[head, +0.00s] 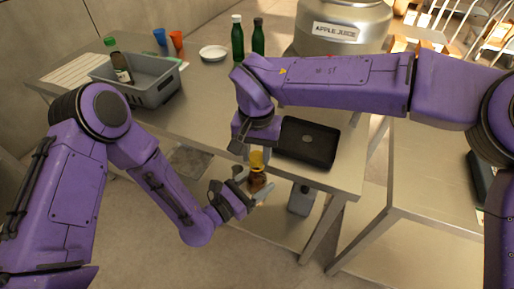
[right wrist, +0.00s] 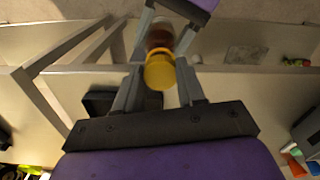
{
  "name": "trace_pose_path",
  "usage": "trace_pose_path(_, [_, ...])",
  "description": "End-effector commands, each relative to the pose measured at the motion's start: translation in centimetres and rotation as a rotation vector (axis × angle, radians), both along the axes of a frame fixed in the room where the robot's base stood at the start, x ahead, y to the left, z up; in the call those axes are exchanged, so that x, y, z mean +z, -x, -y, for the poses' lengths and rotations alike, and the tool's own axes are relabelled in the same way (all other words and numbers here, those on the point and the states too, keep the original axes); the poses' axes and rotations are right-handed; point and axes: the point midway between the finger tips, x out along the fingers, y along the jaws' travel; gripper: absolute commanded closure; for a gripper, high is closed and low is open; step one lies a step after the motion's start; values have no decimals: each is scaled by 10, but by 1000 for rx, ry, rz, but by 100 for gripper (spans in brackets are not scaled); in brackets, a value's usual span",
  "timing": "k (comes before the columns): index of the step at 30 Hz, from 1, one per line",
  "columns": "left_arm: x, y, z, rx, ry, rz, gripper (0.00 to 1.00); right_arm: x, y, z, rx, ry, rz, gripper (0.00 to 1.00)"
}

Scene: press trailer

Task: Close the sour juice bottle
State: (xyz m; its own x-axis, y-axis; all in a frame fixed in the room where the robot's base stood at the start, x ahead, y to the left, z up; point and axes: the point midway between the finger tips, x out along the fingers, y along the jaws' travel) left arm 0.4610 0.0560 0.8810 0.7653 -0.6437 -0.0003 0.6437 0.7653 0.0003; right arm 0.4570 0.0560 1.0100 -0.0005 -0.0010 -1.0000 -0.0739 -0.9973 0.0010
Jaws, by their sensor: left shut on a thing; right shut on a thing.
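A small brown bottle (head: 257,183) is held upright in front of the table edge. My left gripper (head: 247,190) is shut on its body from the left. A yellow cap (head: 257,160) is directly above the bottle's top, and my right gripper (head: 256,151) is shut on it from above. In the right wrist view, the yellow cap (right wrist: 160,72) is between the two fingers and lines up with the brown bottle (right wrist: 160,38) behind it. I cannot tell whether the cap touches or sits fully on the neck.
A black tray (head: 308,142) lies on the metal table right of the grippers. A grey crate (head: 150,92) with a green-capped bottle (head: 121,68) stands at the left. Green bottles (head: 238,42), a white plate (head: 213,53) and cups (head: 176,40) are at the back, near an apple juice tank (head: 340,28).

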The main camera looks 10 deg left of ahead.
Motion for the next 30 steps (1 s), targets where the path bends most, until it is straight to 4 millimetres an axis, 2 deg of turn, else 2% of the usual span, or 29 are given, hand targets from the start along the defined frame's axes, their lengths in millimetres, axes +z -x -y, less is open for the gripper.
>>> trace_pose_path(14, [1, 0, 0, 0, 1, 2, 93, 0, 0, 0, 0, -1, 0, 89])
trace_pose_path(30, [1, 0, 0, 0, 1, 2, 93, -10, 0, 0, -2, -1, 0, 89])
